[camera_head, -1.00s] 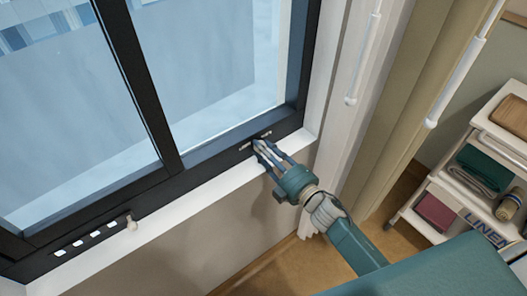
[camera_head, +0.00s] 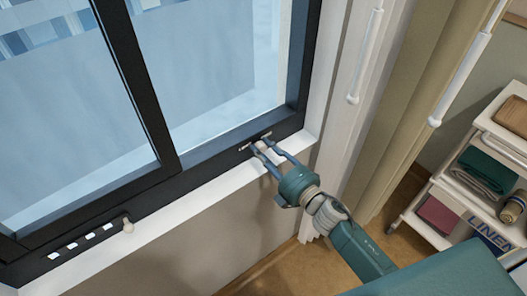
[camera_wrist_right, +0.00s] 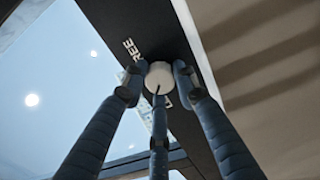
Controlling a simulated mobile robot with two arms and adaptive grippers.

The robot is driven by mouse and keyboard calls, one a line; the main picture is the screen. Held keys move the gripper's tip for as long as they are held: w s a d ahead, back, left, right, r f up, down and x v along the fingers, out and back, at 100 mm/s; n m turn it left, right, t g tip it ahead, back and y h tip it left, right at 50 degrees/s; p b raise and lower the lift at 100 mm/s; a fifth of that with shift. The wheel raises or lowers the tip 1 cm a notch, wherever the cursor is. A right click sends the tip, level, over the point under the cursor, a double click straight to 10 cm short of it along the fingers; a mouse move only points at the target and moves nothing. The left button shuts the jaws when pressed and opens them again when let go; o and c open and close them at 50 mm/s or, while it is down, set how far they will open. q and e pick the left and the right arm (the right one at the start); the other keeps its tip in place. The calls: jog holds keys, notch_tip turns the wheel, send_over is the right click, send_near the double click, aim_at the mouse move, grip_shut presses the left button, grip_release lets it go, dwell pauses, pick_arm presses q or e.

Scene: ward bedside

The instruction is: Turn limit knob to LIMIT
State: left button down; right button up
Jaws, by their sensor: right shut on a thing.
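The limit knob (camera_wrist_right: 158,76) is a small white round knob on the dark window frame (camera_head: 213,165). In the right wrist view it sits between my fingertips, with a short dark line on its face running toward the lower finger. The word FREE is on the frame up and left of it. Another label below it is mostly hidden by the fingers. My right gripper (camera_head: 264,148) is at the lower right of the window frame, its fingers shut around the knob; it also fills the right wrist view (camera_wrist_right: 158,88). My left gripper is not in view.
A pale peg-like handle (camera_head: 129,225) and several white squares (camera_head: 82,242) are on the frame's lower left. A white sill (camera_head: 190,195) runs below. Curtains (camera_head: 385,120) with white rods hang at the right, beside a linen cart (camera_head: 440,190).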

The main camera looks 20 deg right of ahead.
jog(key=shift+d+f, duration=0.2)
jog(key=o, duration=1.1)
jog(key=shift+r, duration=0.1)
jog(key=shift+o, duration=0.2)
jog(key=shift+s, duration=0.1)
jog(key=shift+s+d, duration=0.1)
jog(key=shift+s, duration=0.2)
jog(key=v, duration=1.1)
jog(key=shift+s+d, duration=0.1)
